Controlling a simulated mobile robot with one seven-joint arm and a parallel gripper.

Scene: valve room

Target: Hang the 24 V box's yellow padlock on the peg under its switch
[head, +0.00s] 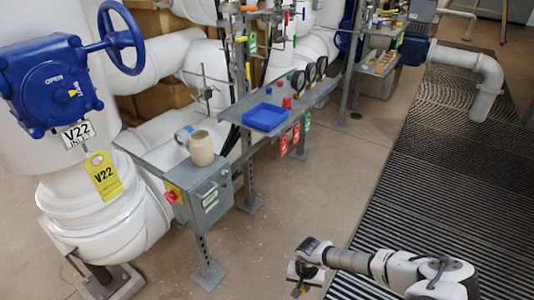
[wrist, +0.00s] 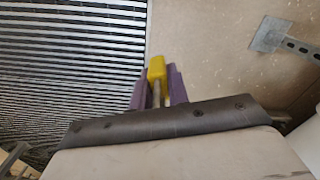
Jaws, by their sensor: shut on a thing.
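The grey switch box (head: 207,196) stands on a post left of the middle in the head view. The peg under the switch is too small to make out. My gripper (head: 301,283) is low in the head view, over the floor and well to the right of the box. In the wrist view my purple fingers (wrist: 159,92) are shut on the yellow padlock (wrist: 157,67); a grey metal part shows between them.
A shelf (head: 290,104) with a blue tray (head: 265,117), gauges and hanging tags runs behind the box. Open floor lies between gripper and box.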

